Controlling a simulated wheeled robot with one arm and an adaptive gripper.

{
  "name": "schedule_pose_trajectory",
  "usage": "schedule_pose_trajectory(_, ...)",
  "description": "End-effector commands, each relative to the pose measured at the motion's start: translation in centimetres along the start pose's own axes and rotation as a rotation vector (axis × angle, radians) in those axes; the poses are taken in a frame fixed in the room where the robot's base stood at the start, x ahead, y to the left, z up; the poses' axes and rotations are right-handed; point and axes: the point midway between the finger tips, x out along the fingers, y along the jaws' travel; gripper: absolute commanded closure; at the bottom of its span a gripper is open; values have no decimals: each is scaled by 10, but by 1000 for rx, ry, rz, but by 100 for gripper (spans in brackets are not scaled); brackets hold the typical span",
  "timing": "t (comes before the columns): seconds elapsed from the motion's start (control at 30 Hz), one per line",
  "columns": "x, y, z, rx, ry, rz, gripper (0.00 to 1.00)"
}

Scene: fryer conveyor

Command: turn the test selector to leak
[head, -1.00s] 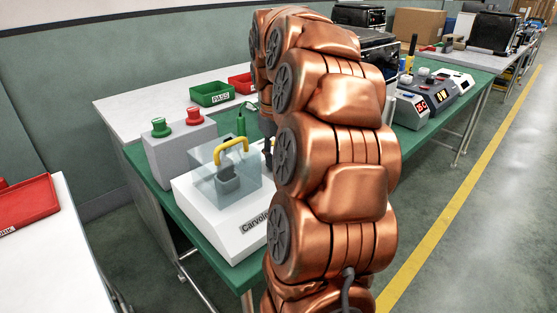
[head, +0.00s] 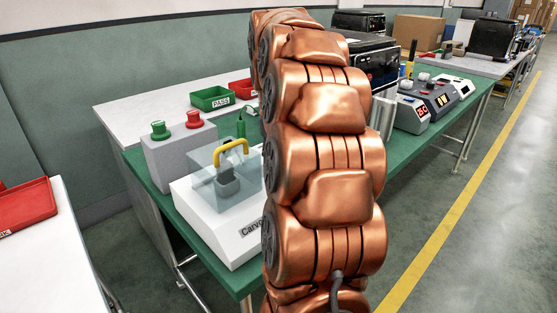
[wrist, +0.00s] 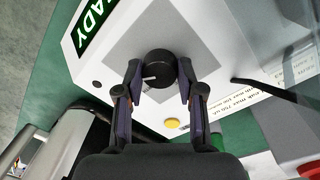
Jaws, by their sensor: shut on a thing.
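The test selector is a round black knob (wrist: 160,64) on a grey plate of a white panel (wrist: 128,98) in the wrist view. A white pointer mark on it points to the left of that picture. My gripper (wrist: 160,78) has one finger on each side of the knob and is shut on it. I cannot read any position labels around the knob; no "leak" marking is legible. In the head view my copper-coloured arm hides the gripper and the knob.
The wrist view shows a green display (wrist: 88,28) ending in "EADY", a yellow button (wrist: 171,124) and a black cable (wrist: 262,84). In the head view, a white fixture (head: 210,215) with a clear cover and yellow handle (head: 231,147) stands left of my arm.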

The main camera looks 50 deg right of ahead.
Motion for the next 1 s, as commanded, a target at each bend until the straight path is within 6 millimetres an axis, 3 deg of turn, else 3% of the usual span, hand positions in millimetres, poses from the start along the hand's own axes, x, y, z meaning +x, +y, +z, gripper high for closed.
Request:
schedule_pose_trajectory(0.3,-1,0,-1,2,5,0,97)
schedule_pose_trajectory(0.33,-1,0,-1,2,4,0,61)
schedule_pose_trajectory(0.57,-1,0,0,2,3,0,37)
schedule_pose_trajectory(1.0,-6,0,-1,1,2,0,37)
